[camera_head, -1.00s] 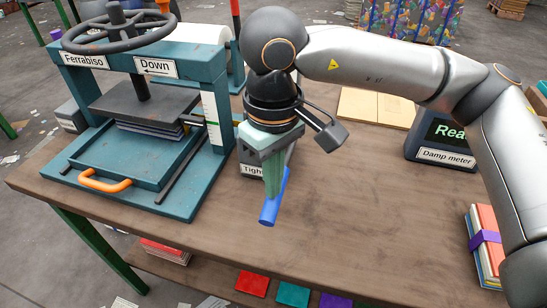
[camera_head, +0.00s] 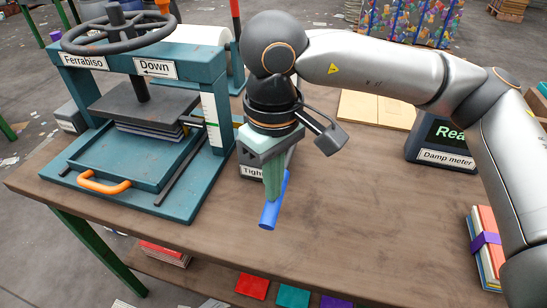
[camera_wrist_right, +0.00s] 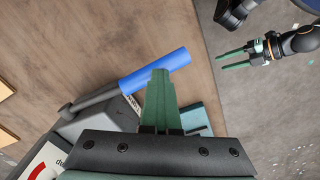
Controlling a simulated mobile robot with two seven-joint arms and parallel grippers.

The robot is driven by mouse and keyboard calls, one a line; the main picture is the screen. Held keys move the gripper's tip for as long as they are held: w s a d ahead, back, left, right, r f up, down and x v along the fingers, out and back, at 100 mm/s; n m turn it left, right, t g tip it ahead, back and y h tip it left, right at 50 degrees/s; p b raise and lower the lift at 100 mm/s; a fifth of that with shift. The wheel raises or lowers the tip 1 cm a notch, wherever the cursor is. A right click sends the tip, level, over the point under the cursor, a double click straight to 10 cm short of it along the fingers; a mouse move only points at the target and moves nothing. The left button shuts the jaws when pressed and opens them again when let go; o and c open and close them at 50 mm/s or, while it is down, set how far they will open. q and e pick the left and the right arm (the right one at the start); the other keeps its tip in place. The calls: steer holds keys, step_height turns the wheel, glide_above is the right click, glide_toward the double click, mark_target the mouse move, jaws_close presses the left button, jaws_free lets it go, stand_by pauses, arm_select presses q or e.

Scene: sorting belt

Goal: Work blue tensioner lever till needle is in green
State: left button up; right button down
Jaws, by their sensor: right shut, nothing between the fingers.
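The blue tensioner lever (camera_head: 269,215) slants out over the table's near side in the head view. In the right wrist view the blue lever (camera_wrist_right: 140,76) lies across the fingertips, on a grey arm from the tensioner housing (camera_wrist_right: 100,130). My right gripper (camera_head: 273,197) points down, its green fingers (camera_wrist_right: 160,75) shut and empty, close against the lever; whether they touch is unclear. A gauge face (camera_wrist_right: 42,162) with a red arc shows partly in the wrist view; its needle and green zone are not visible. My left gripper (camera_wrist_right: 237,58) is open and empty, away from the lever.
A teal press (camera_head: 215,150) with an orange-handled tray stands left of the lever. A damp meter (camera_head: 445,145) and a strapped book stack (camera_head: 487,240) are at the right. The table (camera_head: 370,220) between the lever and the books is clear.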

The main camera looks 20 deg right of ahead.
steer(key=shift+r+p, duration=0.45)
steer(key=shift+r, duration=0.05)
step_height(320, 180, up, 3)
steer(key=shift+f+p, duration=0.2)
steer(key=shift+p, duration=0.6)
arm_select(q)
steer(key=shift+g, duration=0.6)
steer(key=r+p, duration=0.1)
steer(key=p, duration=0.1)
steer(key=s+r+p, duration=0.1)
steer(key=p, duration=0.1)
steer(key=s+r+p, duration=0.1)
steer(key=r+p, duration=0.1)
steer(key=shift+d+r+p, duration=0.1)
steer(key=shift+p, duration=0.3)
arm_select(e)
step_height(320, 180, up, 10)
steer(key=shift+r, duration=0.15)
arm_select(q)
steer(key=shift+w, duration=0.1)
